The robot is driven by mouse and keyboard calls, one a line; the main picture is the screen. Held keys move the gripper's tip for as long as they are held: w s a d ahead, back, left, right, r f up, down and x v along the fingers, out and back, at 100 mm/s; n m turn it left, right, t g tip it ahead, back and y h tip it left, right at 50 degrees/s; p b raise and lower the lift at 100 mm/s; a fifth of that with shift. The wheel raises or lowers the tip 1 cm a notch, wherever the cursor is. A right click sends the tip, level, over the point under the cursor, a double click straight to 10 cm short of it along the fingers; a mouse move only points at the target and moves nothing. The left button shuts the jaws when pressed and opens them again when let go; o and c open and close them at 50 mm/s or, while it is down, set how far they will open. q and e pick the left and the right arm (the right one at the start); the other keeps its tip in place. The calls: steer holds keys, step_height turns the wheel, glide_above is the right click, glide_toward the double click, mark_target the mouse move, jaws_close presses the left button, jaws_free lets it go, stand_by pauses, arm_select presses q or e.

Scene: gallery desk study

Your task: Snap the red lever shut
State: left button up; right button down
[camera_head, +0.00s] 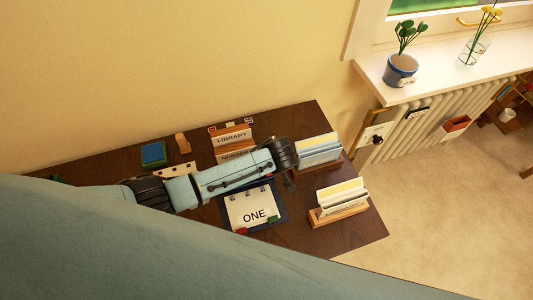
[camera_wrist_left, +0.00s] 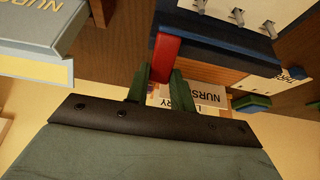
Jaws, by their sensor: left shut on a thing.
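The red lever (camera_wrist_left: 166,56) stands at the end of a dark blue ring binder (camera_wrist_left: 225,52) in the wrist view. My left gripper (camera_wrist_left: 158,84) has its two green fingers on either side of the lever's lower end and is shut on it. In the head view the binder (camera_head: 280,217) lies on the desk with a page marked ONE, and my left gripper (camera_head: 289,184) is at its back right corner. The lever is hidden there behind my gripper and arm. My right gripper is not in view.
The dark desk (camera_head: 334,241) also holds a LIBRARY card (camera_head: 232,137), a blue-green block (camera_head: 153,153) and two card holders, one at the back (camera_head: 320,150) and one at the front (camera_head: 338,212). The front right desk corner is bare. A radiator (camera_head: 425,125) stands beyond.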

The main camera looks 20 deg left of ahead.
arm_select(q)
steer(key=shift+s+d+t+y, duration=0.3)
steer(key=shift+s+t+y, duration=0.1)
steer(key=shift+s+t, duration=0.1)
steer(key=shift+s+d+f+t+y+b, duration=0.1)
steer(key=shift+s+d+t+y+b, duration=0.3)
steer(key=shift+t, duration=0.3)
steer(key=s+t+y+b, duration=0.1)
steer(key=t+b, duration=0.1)
steer(key=b, duration=0.3)
steer(key=s+d+f+t+y+b, duration=0.1)
steer(key=t+y+b, duration=0.1)
steer(key=b, duration=0.3)
steer(key=s+d+t+y+b, duration=0.1)
steer(key=t+b, duration=0.1)
steer(key=b, duration=0.2)
steer(key=shift+s+f+y+b, duration=0.2)
steer(key=shift+y+b, duration=0.1)
steer(key=shift+b, duration=0.1)
steer(key=shift+s+d+t+b, duration=0.1)
steer(key=shift+d+t+b, duration=0.1)
steer(key=shift+t+b, duration=0.55)
steer(key=shift+y+b, duration=0.3)
steer(key=shift+b, duration=0.1)
steer(key=shift+r, duration=0.1)
steer(key=o, duration=1)
